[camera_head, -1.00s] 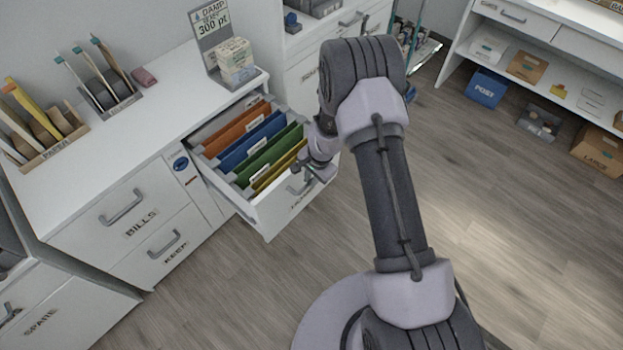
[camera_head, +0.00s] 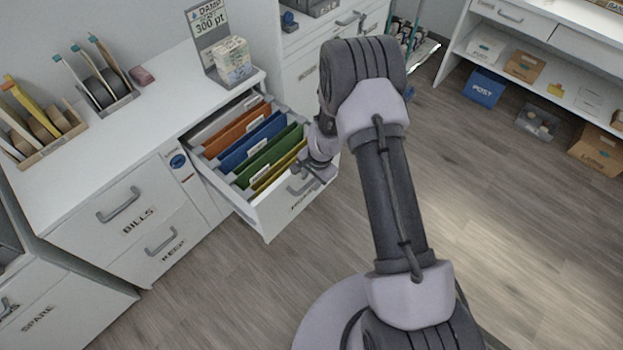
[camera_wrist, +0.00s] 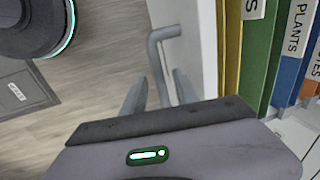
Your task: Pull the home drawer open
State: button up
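The open drawer (camera_head: 250,213) of the white desk is pulled well out and holds hanging folders in orange, blue, green and yellow. Its front label is too blurred to read for certain. My gripper (camera_head: 307,174) is at the drawer's front, over its grey handle. The arm hides part of the drawer's right end in the head view.
Closed drawers marked BILLS (camera_head: 138,222) and KEEP (camera_head: 172,246) are left of the open drawer. The desktop bears a sorter rack (camera_head: 50,150) and a sign (camera_head: 208,35). Wooden floor right of the drawer is clear.

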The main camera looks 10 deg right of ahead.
notch_tip(320, 180, up, 17)
jog(key=s+d+p, duration=0.2)
jog(key=p, duration=0.5)
jog(key=shift+s, duration=0.4)
jog(key=s+a+r+n+t, duration=0.1)
jog(key=s+r, duration=0.1)
jog(key=r, duration=0.7)
jog(key=s+a+r+n+t, duration=0.1)
jog(key=s+r, duration=0.1)
jog(key=r, duration=0.7)
jog(key=s+a+r+n+t+b, duration=0.1)
jog(key=s+r+n, duration=0.1)
jog(key=s+r, duration=0.4)
jog(key=s+a+r+n+t, duration=0.1)
jog(key=s+r, duration=0.4)
jog(key=s, duration=0.9)
jog(key=shift+r+n+y+b, duration=0.35)
jog(key=shift+n+y, duration=0.05)
jog(key=shift+n, duration=0.3)
